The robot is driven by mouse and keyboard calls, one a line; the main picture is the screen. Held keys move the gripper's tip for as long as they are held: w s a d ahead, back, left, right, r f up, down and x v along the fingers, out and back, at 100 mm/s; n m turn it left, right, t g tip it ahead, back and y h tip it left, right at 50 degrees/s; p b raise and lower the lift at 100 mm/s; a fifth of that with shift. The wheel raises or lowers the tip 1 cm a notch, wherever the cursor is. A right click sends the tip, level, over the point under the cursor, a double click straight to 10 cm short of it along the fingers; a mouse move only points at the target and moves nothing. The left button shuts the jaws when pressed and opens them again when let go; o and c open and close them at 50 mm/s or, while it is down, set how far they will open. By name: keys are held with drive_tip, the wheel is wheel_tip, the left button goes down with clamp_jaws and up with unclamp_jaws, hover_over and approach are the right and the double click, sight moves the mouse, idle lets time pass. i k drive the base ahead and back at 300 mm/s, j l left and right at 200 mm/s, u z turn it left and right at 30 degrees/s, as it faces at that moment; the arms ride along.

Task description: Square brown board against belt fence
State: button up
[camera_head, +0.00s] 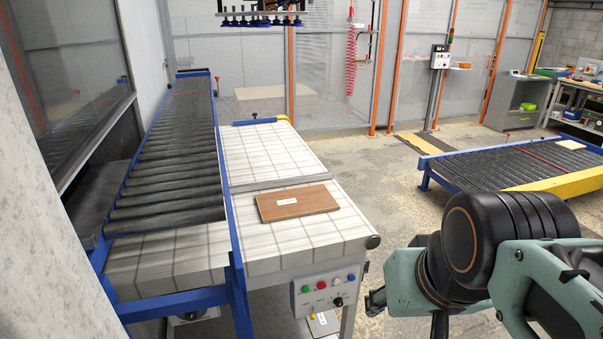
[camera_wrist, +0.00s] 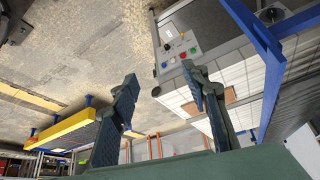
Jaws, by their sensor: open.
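A flat brown board (camera_head: 285,207) with a small white label lies on the white gridded belt (camera_head: 265,150), near its front end. In the wrist view a brown patch (camera_wrist: 229,96) on the belt, partly behind a finger, appears to be this board. A blue rail (camera_head: 228,190) runs along the belt's left side; the board lies apart from it. A grey bar (camera_head: 280,183) crosses the belt just behind the board. My gripper (camera_wrist: 160,75) is open and empty, its two fingers wide apart. It is away from the board, to the front right of the belt.
A roller conveyor (camera_head: 170,170) stands left of the belt. A control box (camera_head: 328,290) with coloured buttons hangs at the belt's front. Another roller conveyor (camera_head: 500,165) with a yellow edge is at right. Open floor (camera_head: 375,180) lies between.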

sight(275, 206)
drive_tip(key=i+l+u, duration=0.1)
drive_tip(key=u, duration=0.7)
drive_tip(key=i+l+u, duration=0.15)
drive_tip(key=l+u, duration=0.15)
drive_tip(key=i+l+u, duration=0.1)
drive_tip(key=l+u, duration=0.25)
drive_tip(key=i+l+u, duration=0.15)
drive_tip(key=l+u, duration=0.15)
drive_tip(key=l, duration=1)
drive_tip(key=l+u, duration=0.25)
drive_tip(key=l, duration=1.05)
drive_tip(key=j+z, duration=0.2)
drive_tip(key=j, duration=0.2)
drive_tip(key=i, duration=0.05)
